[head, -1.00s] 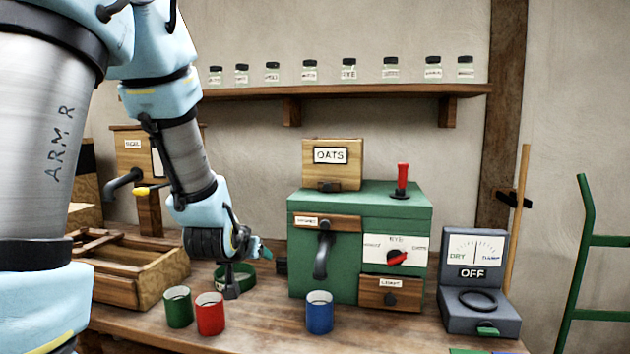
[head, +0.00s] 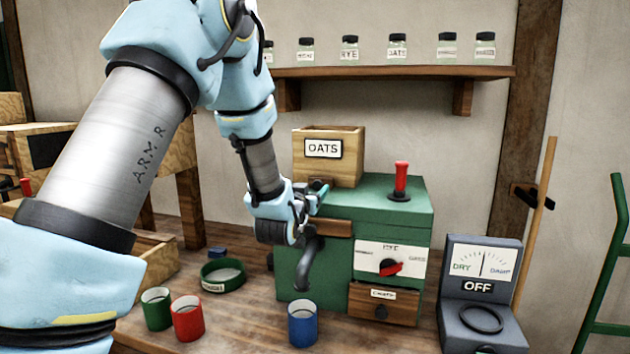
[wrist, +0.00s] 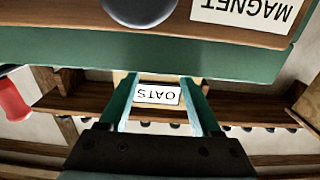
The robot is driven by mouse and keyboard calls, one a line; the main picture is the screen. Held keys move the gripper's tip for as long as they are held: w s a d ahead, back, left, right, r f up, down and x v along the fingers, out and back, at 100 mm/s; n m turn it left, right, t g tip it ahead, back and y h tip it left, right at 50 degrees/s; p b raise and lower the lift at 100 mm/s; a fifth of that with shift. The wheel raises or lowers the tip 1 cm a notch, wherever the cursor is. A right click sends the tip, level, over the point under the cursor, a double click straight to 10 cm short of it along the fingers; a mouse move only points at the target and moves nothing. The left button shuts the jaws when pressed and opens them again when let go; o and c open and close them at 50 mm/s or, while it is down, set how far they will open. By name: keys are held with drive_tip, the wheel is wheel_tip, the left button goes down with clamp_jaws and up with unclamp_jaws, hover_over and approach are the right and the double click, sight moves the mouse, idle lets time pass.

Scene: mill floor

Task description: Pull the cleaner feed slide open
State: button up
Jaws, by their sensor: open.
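The cleaner is a green cabinet (head: 390,208) with a wooden hopper labelled OATS (head: 350,150) on top. A small dark piece, apparently the feed slide's handle (head: 318,183), shows low on the hopper's front, partly behind my fingers. My gripper (head: 317,196) is open and empty, level with the cabinet's top front edge, just in front of the hopper. In the upside-down wrist view, the OATS label (wrist: 158,95) shows between my two green fingers (wrist: 160,88). Whether they touch the slide I cannot tell.
The MAGNET drawer (wrist: 245,12) is close to my gripper, with a dark curved spout (head: 308,265) below. A red-handled lever (head: 401,180) stands on the cabinet's top. Blue (head: 303,325), red (head: 187,318) and green (head: 156,309) cups stand in front. A meter reading OFF (head: 480,290) stands right.

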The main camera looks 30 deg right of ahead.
sight(320, 184)
drive_tip(key=shift+p+x, duration=0.4)
drive_tip(key=shift+x, duration=0.95)
drive_tip(key=shift+c, duration=0.2)
clamp_jaws()
